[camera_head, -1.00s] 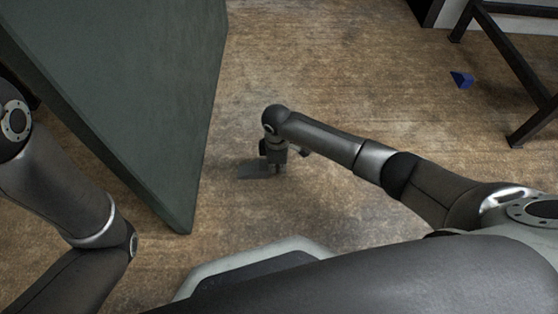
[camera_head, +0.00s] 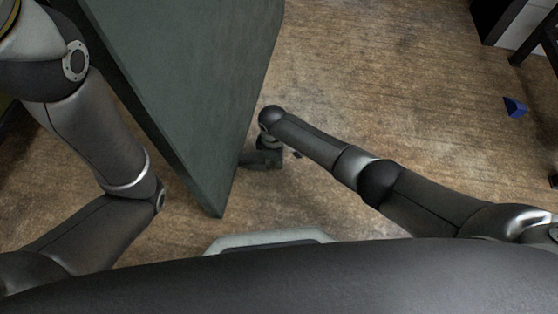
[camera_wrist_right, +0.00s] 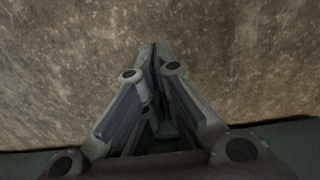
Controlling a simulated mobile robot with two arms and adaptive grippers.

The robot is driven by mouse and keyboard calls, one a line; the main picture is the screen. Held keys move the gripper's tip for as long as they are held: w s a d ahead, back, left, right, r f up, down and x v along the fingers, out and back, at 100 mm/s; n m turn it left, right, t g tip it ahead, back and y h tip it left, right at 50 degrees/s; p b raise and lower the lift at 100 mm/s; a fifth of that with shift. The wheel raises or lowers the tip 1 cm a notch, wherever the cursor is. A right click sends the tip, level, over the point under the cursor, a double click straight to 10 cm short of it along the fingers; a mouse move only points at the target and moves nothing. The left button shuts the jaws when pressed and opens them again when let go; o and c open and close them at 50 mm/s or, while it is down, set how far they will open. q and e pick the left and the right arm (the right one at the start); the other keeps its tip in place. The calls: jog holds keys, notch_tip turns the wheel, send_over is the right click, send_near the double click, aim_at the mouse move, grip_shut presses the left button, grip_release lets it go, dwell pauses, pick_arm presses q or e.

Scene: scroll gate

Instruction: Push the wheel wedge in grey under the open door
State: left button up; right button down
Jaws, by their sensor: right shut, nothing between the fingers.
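The dark green open door (camera_head: 200,90) stands at the left of the head view, its lower edge close to the floor. A small dark grey shape (camera_head: 249,158), which looks like the grey wedge, lies on the floor against the door's right side. I cannot tell how far under the door it reaches. My right gripper (camera_head: 268,160) is low at the floor, just right of this shape, pointing down. In the right wrist view its fingers (camera_wrist_right: 160,62) are shut and empty over bare floor. My left arm shows, but its gripper is out of view.
A blue wedge (camera_head: 514,107) lies on the floor at the far right. Dark furniture legs (camera_head: 535,45) stand at the upper right. The brown floor (camera_head: 390,90) between the door and the blue wedge is clear.

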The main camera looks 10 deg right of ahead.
jog(key=shift+w+a+r, duration=0.1)
jog(key=shift+a+r, duration=0.05)
jog(key=shift+a, duration=0.1)
jog(key=shift+r, duration=0.25)
notch_tip(320, 180, up, 11)
jog(key=shift+d, duration=0.2)
dwell(0.6)
